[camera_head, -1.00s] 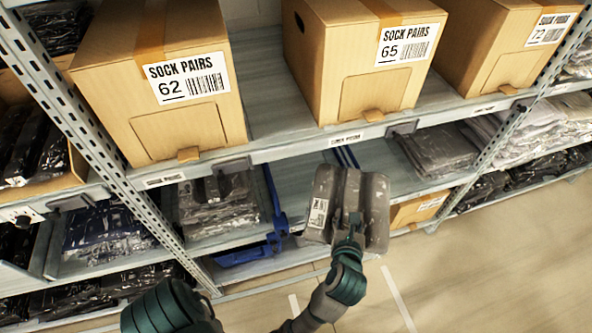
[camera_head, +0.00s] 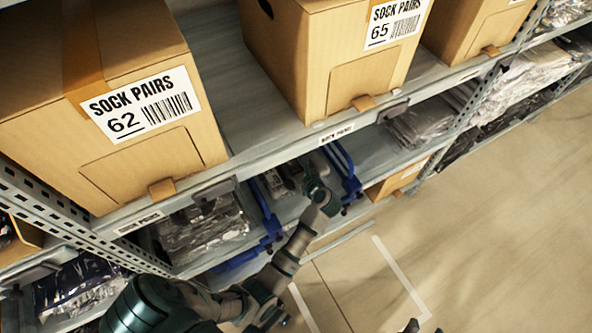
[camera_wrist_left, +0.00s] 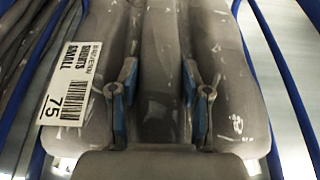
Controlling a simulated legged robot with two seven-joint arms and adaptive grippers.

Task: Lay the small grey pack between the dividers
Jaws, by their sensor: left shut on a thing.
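The small grey pack (camera_wrist_left: 160,60), a glossy wrapped bundle with a white "Shorts small 75" label, fills the left wrist view. My left gripper (camera_wrist_left: 160,100) is shut on it, its two blue-padded fingers pressing into the folds. In the head view, my left gripper (camera_head: 308,187) reaches into the lower shelf bay with the pack (camera_head: 276,184) partly hidden under the upper shelf. The pack lies between the left blue divider (camera_head: 268,218) and the right blue divider (camera_head: 347,172). Whether it rests on the shelf is unclear. Tips of my right gripper (camera_head: 424,328) barely show at the bottom edge.
The upper shelf edge (camera_head: 335,133) overhangs the bay and carries sock boxes 62 (camera_head: 150,165) and 65 (camera_head: 330,60). Dark packs (camera_head: 205,228) lie left of the dividers and a grey stack (camera_head: 418,125) lies right. The floor at right is open.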

